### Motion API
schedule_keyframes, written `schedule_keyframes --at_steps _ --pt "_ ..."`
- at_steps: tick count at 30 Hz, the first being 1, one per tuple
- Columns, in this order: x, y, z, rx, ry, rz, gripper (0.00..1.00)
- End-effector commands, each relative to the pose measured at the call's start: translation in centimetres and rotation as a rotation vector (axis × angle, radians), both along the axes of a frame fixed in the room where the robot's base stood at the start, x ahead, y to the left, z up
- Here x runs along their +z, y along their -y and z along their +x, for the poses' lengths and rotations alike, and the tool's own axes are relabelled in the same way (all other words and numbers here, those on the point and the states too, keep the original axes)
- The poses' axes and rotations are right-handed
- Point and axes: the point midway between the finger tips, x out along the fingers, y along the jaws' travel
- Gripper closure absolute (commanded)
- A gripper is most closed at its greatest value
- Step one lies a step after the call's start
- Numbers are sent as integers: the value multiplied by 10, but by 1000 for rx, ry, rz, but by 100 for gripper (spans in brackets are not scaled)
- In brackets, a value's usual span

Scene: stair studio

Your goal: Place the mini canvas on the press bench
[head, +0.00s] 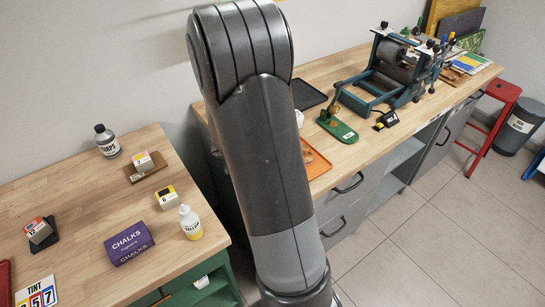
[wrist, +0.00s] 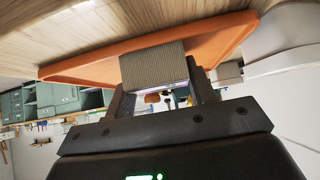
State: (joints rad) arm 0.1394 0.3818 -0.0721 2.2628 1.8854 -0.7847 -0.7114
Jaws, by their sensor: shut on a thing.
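The press bench (head: 372,140) has a wooden top and stands right of centre in the head view. My gripper (wrist: 158,82) is hidden behind my arm there, but it shows in the wrist view. It is shut on a small grey-brown, fine-ribbed block, which I take to be the mini canvas (wrist: 152,66). The block is between the two dark fingers, close against an orange tray (wrist: 85,66) on a wooden top. I cannot tell whether block and tray touch. The tray also shows partly behind my arm in the head view (head: 317,163).
On the bench are a teal press (head: 378,80), a black tray (head: 308,95), a green tool base (head: 338,128) and a small black device (head: 387,120). A left table (head: 80,190) holds a chalks box (head: 129,243), bottles and small blocks. A red stool (head: 497,105) stands at right.

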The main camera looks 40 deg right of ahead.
Motion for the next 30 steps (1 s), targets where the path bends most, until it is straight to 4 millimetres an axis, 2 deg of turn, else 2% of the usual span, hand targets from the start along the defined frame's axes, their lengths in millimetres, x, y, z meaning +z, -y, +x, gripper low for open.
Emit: schedule_keyframes --at_steps 2,3,12,22,30 --pt "-2 0 0 1 -1 0 75" --pt "-2 0 0 1 -1 0 49" --pt "-2 0 0 0 0 0 24" --pt "3 -4 0 0 1 0 24" --pt "38 -39 1 1 6 1 24"
